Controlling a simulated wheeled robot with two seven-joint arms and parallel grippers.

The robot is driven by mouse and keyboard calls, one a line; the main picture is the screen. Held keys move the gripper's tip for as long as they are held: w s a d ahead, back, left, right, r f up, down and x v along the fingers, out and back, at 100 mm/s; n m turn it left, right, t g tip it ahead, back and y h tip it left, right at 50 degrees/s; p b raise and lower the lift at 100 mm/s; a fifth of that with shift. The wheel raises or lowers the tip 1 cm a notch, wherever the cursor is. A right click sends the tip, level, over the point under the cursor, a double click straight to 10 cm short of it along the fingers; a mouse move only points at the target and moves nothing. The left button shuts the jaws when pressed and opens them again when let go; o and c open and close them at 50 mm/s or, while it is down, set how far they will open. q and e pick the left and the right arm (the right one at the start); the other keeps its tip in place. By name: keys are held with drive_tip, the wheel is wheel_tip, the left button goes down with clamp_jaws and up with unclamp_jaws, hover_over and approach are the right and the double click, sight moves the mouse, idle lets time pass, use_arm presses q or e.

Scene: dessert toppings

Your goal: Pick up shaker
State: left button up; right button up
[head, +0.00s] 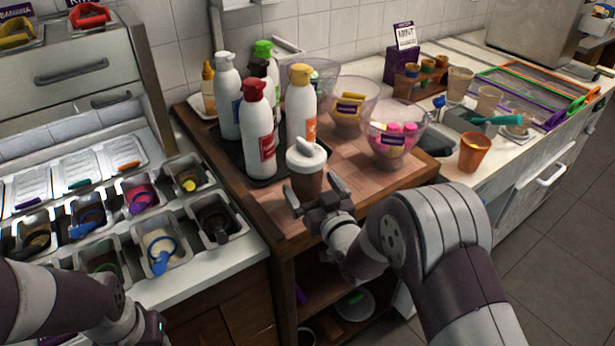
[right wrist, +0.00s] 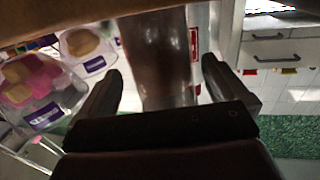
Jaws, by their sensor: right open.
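The shaker (head: 306,180) has a white lid and a brown see-through body. It stands upright on the wooden counter top, near its front edge. My right gripper (head: 318,190) is open in front of it, with a finger to either side of its body. In the right wrist view the shaker's brown body (right wrist: 160,55) shows between the two open fingers (right wrist: 160,88); I cannot tell whether they touch it. My left arm (head: 75,305) comes in at the lower left, but its jaws are not in view.
Pump bottles, including a red-topped one (head: 257,128), stand on a black tray behind the shaker. A clear bowl of pink items (head: 393,135) stands to the right. Topping bins with scoops (head: 160,245) lie to the left. Bare wood (head: 268,205) lies left of the gripper.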

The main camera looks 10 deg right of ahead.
drive_tip(key=w, duration=0.1)
drive_tip(key=w+a, duration=0.1)
drive_tip(key=w, duration=0.1)
drive_tip(key=shift+f, duration=0.1)
drive_tip(key=shift+s+d, duration=0.15)
drive_tip(key=shift+d, duration=0.05)
drive_tip(key=shift+c, duration=0.9)
drive_tip(key=c, duration=1)
